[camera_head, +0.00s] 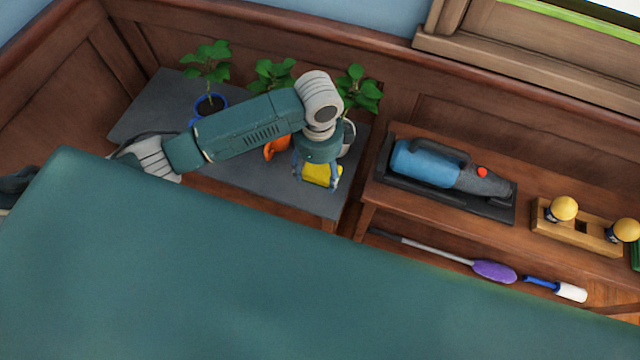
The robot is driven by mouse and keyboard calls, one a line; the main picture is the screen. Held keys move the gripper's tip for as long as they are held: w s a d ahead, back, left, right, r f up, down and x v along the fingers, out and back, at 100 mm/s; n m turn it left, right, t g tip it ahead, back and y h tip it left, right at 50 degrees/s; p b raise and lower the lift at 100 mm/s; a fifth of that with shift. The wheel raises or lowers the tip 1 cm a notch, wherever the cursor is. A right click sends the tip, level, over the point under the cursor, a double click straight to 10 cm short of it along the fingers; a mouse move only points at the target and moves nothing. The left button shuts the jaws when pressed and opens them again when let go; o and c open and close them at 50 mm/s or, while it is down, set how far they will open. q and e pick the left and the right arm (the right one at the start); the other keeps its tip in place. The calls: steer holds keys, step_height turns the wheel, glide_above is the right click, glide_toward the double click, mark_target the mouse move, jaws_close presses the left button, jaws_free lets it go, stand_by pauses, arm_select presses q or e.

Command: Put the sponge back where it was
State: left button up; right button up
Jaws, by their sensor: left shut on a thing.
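The yellow sponge (322,175) is at the right front part of the grey-topped table (270,190) in the head view. My left gripper (319,180) points down and is shut on the sponge, with its fingers on either side of it. I cannot tell whether the sponge touches the tabletop or is held just above it. My left arm comes in from the left and hides part of the table. My right gripper does not show.
Potted plants, one in a blue pot (209,104), stand along the table's back, with an orange pot (275,148) partly behind my arm. To the right, a wooden shelf (365,193) holds a blue handheld vacuum (425,164) and a wooden holder (575,231). A purple duster (494,271) lies lower.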

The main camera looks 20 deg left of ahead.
mark_target(319, 180)
arm_select(q)
step_height(319, 180, down, 5)
steer(key=shift+r, duration=0.2)
step_height(319, 180, down, 4)
steer(key=shift+r, duration=0.2)
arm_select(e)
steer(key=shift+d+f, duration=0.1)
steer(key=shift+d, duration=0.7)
arm_select(q)
steer(key=shift+f, duration=0.15)
steer(key=o, duration=1)
steer(key=shift+o, duration=0.2)
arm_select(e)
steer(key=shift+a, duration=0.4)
